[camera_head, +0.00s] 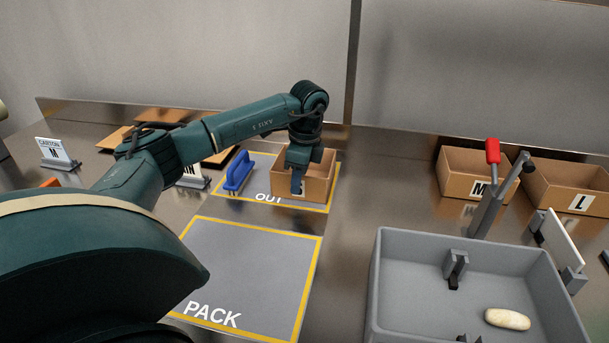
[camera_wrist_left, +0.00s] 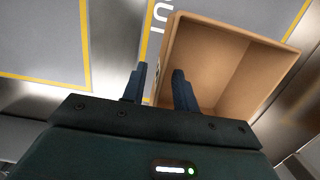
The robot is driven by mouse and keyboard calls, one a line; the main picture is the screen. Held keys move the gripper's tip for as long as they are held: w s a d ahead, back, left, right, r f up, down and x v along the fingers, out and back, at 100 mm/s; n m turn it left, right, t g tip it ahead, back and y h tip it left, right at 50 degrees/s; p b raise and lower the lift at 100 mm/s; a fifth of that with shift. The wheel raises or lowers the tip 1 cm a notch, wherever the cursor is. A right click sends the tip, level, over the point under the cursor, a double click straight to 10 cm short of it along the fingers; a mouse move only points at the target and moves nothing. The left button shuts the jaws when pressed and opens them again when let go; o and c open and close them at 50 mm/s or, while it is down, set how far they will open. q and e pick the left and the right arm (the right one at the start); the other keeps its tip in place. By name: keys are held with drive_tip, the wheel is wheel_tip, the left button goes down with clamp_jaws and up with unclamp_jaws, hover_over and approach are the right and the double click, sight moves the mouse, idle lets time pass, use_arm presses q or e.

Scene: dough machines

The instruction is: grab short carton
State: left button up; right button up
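The short carton (camera_head: 318,178), a small open brown cardboard box, stands upright in the OUT zone at the back middle. It also shows in the left wrist view (camera_wrist_left: 245,65), open side towards the camera. My left gripper (camera_head: 298,184) points down at its near side and hides part of that wall. In the left wrist view my left gripper (camera_wrist_left: 158,85) has its fingers apart. One finger is outside the carton's near wall, and the other overlaps the carton's opening. I cannot tell whether either finger touches the wall. My right gripper is not in view.
A blue-handled tool (camera_head: 238,172) stands just left of the carton. The PACK zone (camera_head: 250,265) in front is bare. A grey tray (camera_head: 400,290) with a pale dough piece (camera_head: 507,319) is at right. Cartons marked M (camera_head: 455,178) and L (camera_head: 560,196) stand behind it.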

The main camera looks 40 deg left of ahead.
use_arm(q)
drive_tip(key=shift+a+f, duration=0.1)
drive_tip(key=shift+f, duration=1.35)
drive_tip(key=shift+c, duration=0.3)
clamp_jaws()
